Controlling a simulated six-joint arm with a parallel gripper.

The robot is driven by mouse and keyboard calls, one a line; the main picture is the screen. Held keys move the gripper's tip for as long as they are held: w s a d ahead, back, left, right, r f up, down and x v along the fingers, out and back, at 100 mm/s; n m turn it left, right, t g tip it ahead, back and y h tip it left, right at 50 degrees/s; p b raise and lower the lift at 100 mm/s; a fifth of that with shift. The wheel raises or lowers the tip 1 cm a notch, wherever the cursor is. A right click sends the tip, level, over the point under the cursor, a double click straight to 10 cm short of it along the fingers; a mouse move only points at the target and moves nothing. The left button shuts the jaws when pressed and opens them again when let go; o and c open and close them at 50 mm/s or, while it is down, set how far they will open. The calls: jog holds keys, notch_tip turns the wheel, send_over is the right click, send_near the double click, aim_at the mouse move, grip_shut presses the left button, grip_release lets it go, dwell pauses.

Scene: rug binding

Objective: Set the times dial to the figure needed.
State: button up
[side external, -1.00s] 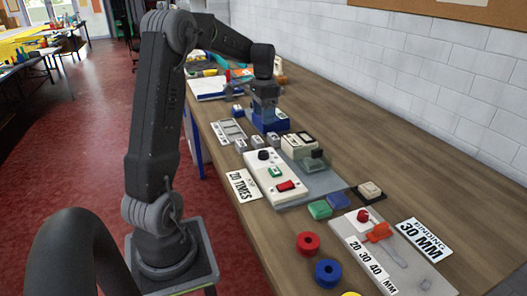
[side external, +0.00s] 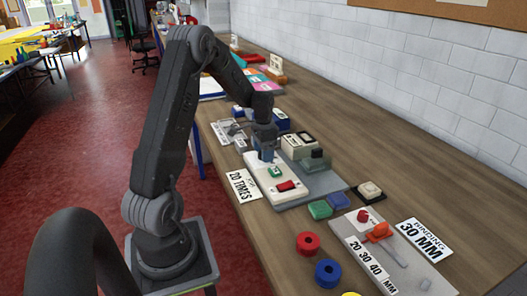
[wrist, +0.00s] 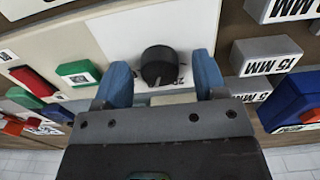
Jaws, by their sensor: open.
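The black times dial (wrist: 158,66) has a pale pointer mark and sits on a white panel with a partly hidden figure beside it. My gripper (wrist: 162,78) is open, its two blue fingers on either side of the dial with gaps between. In the side view my gripper (side external: 264,153) is low over the far end of the cream control box (side external: 263,179) and hides the dial. The box carries a green button (side external: 275,172) and a red switch (side external: 287,186). A card reading "20 TIMES" (side external: 242,185) lies beside it.
Grey blocks marked "15 MM" (wrist: 265,48) and a blue block (wrist: 290,100) are near my right finger in the wrist view. A "BINDING 30 MM" card (side external: 420,240), red (side external: 308,243) and blue (side external: 328,272) rolls lie nearer the camera. The table's wall side is mostly clear.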

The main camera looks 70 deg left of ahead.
jog(key=shift+c, duration=0.2)
jog(key=c, duration=0.9)
jog(key=shift+n, duration=0.3)
jog(key=n, duration=0.3)
jog(key=shift+n, duration=2.5)
jog(key=o, duration=0.9)
